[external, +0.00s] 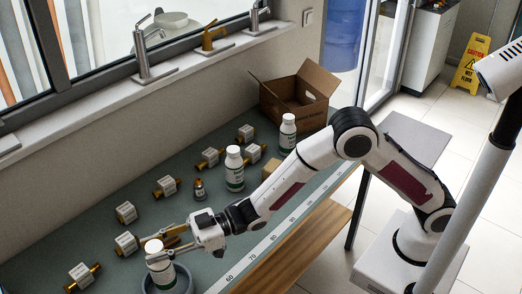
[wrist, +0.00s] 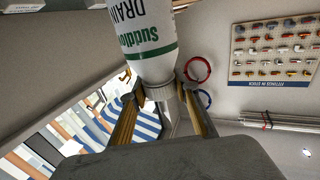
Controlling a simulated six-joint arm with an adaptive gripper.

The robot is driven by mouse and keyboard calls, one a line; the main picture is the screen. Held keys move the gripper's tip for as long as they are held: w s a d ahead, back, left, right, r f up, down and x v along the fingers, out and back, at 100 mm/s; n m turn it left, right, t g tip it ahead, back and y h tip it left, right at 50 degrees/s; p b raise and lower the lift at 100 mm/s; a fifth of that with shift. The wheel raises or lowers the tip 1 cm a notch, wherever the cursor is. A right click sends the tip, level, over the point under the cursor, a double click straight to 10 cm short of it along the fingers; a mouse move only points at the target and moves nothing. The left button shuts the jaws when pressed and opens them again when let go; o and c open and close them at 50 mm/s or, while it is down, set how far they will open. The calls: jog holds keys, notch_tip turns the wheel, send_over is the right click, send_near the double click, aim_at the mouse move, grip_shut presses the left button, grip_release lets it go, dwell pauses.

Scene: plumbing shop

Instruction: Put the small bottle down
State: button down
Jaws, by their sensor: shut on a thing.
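My gripper (external: 165,242) is shut on a white drain-cleaner bottle (external: 160,270) with a green stripe, gripping it near its cap. The bottle also shows in the wrist view (wrist: 147,40), with its cap (wrist: 158,92) between the two fingers (wrist: 160,105). In the external view the bottle is over or inside a grey round container (external: 183,284) at the bottom edge; I cannot tell whether it touches the bottom.
Two similar white bottles (external: 234,170) (external: 288,133) stand farther along the green bench. Several brass fittings with white tags (external: 126,212) lie toward the wall. An open cardboard box (external: 297,97) is at the far end. A measuring strip (external: 258,250) runs along the front edge.

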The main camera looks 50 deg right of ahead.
jog(key=shift+r, duration=0.1)
jog(key=shift+f, duration=2)
jog(key=c, duration=1.5)
grip_release()
jog(key=shift+f, duration=0.1)
jog(key=shift+r, duration=0.2)
jog(key=shift+v, duration=6)
jog(key=shift+w, duration=0.1)
